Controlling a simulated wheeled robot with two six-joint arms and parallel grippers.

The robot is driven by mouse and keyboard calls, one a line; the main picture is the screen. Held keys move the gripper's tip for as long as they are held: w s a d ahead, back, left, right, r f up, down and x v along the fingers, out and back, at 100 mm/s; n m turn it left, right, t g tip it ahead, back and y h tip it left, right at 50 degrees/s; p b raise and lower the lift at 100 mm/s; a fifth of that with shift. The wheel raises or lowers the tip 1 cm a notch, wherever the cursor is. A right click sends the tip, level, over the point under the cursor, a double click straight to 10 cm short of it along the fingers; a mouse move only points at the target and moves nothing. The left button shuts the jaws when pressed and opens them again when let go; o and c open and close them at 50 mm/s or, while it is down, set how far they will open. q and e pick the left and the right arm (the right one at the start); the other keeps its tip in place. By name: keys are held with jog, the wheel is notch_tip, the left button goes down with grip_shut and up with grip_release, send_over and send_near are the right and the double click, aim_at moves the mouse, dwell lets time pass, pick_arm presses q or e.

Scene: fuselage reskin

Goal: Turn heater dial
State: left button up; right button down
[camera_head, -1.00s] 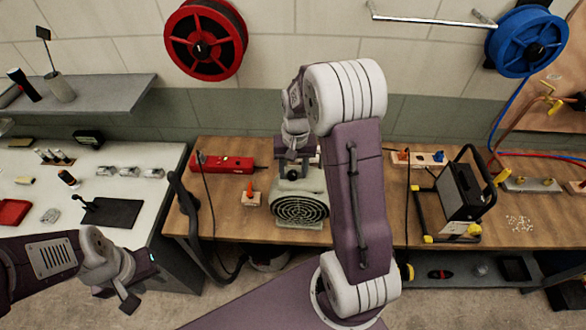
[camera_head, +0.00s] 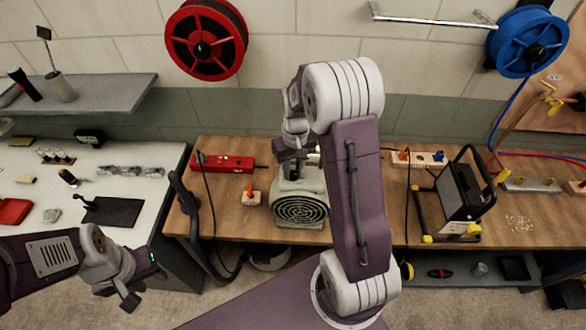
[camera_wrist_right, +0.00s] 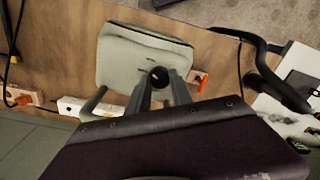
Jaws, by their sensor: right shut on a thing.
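The heater (camera_head: 300,209) is a grey-green box with a round dark grille, standing on the wooden bench. Its black dial (camera_wrist_right: 159,76) is on the top face, between the fingertips in the right wrist view, where the heater top (camera_wrist_right: 138,58) fills the middle. My right gripper (camera_wrist_right: 157,82) is shut on the dial from above. In the head view my right gripper (camera_head: 293,172) is over the heater's rear top, and the dial is hidden there. My left gripper (camera_head: 140,280) hangs at lower left, away from the heater; its finger gap is not clear.
A red tool (camera_head: 222,162) and a small block with an orange switch (camera_head: 251,196) lie left of the heater. A black work lamp (camera_head: 459,192) and a power strip (camera_head: 418,158) are to the right. A black hose (camera_head: 195,230) hangs at the bench's left edge.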

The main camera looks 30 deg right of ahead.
jog(key=n, duration=0.5)
jog(key=shift+r+n+p, duration=0.1)
jog(key=shift+n+p, duration=0.2)
jog(key=n, duration=0.6)
jog(key=shift+a+p, duration=0.1)
jog(key=shift+p, duration=0.2)
jog(key=n, duration=0.5)
jog(key=shift+n+p, duration=0.3)
jog(key=shift+n, duration=0.1)
jog(key=n, duration=0.5)
jog(key=shift+n+h+p, duration=0.3)
jog(key=shift+n+p, duration=0.1)
jog(key=c, duration=1.1)
grip_release()
jog(key=shift+s+a, duration=0.1)
jog(key=shift+c, duration=0.2)
